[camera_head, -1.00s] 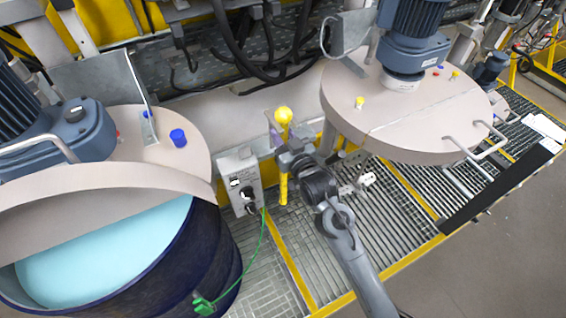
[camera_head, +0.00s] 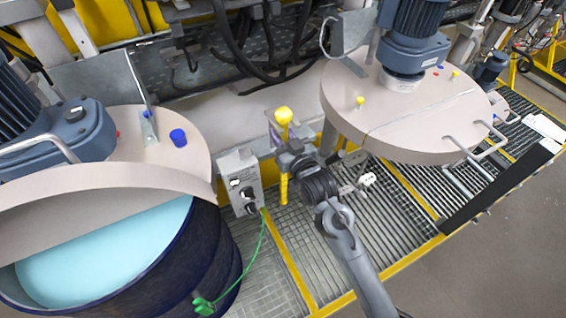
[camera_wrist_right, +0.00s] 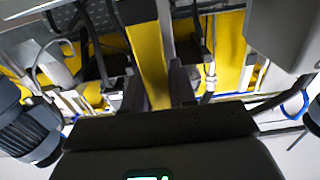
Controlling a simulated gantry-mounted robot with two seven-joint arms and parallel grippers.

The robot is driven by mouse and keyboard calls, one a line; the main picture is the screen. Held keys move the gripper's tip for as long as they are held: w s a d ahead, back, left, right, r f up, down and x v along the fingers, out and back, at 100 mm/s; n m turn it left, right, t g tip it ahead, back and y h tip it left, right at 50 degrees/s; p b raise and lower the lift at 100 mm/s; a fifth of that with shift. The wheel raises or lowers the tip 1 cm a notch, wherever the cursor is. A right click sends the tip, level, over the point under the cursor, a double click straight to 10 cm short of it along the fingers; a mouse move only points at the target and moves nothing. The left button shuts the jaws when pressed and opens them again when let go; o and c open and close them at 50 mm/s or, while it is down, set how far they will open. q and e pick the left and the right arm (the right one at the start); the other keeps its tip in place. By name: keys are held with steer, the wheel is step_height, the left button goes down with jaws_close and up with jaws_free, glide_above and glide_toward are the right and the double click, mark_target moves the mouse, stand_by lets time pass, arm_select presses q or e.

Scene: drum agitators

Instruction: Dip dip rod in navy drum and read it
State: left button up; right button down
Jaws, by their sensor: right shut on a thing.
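The dip rod (camera_head: 283,190) is yellow with a yellow knob (camera_head: 283,115) on top. My right gripper (camera_head: 284,147) is shut on the rod below the knob. In the right wrist view the yellow rod (camera_wrist_right: 150,50) runs between the two dark fingers (camera_wrist_right: 157,88). The navy drum (camera_head: 190,262) is at the left. Its lid covers the back part, and light blue liquid (camera_head: 100,255) shows in the open front part. My left gripper is out of view.
A grey control box (camera_head: 240,180) stands between the navy drum and the rod. Grating (camera_head: 320,245) lies below.

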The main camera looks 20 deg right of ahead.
stand_by(0.4)
steer(key=shift+r+p, duration=0.4)
steer(key=shift+p, duration=0.2)
stand_by(0.5)
steer(key=shift+s+d+r+p, duration=0.1)
steer(key=shift+s+p, duration=0.5)
steer(key=shift+s, duration=0.15)
steer(key=shift+s+d+p, duration=0.25)
steer(key=shift+s+p, duration=0.7)
steer(key=shift+s, duration=0.7)
steer(key=shift+s+d+p, duration=0.2)
steer(key=shift+s+p, duration=0.7)
steer(key=shift+s, duration=0.75)
steer(key=shift+s+d+p, duration=0.15)
steer(key=shift+s+p, duration=0.25)
steer(key=shift+s, duration=0.55)
